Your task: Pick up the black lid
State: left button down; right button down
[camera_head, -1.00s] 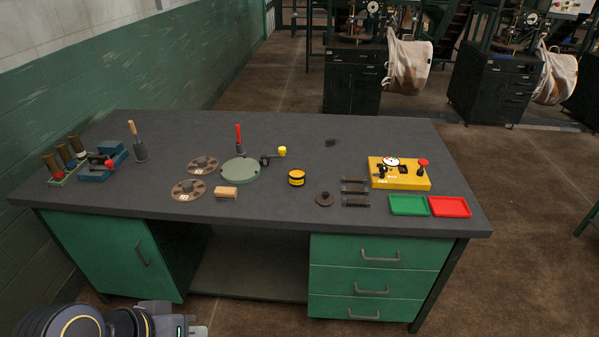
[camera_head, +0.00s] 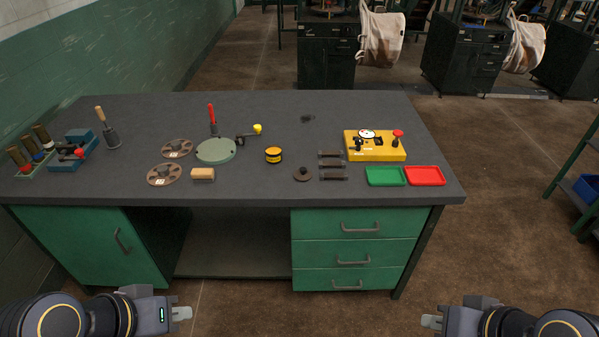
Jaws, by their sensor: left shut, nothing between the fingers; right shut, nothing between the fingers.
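A small dark round lid with a knob on top (camera_head: 302,174) lies flat on the grey workbench top (camera_head: 245,187), near its front edge and right of the middle. It looks dark brown to black. My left gripper (camera_head: 184,313) is low in front of the bench, shut and empty. My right gripper (camera_head: 429,321) is low in front of the bench to the right, also shut and empty. Both are well apart from the lid and below the bench top in the picture.
A yellow gauge box (camera_head: 375,146), green tray (camera_head: 384,177) and red tray (camera_head: 425,176) stand right. A small black item (camera_head: 308,118) lies behind.

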aim_at(302, 174)
jog(key=i+j+z, duration=0.1)
jog(key=i+z, duration=0.15)
jog(key=i, duration=0.35)
jog(key=i+j+z, duration=0.2)
jog(key=i, duration=0.4)
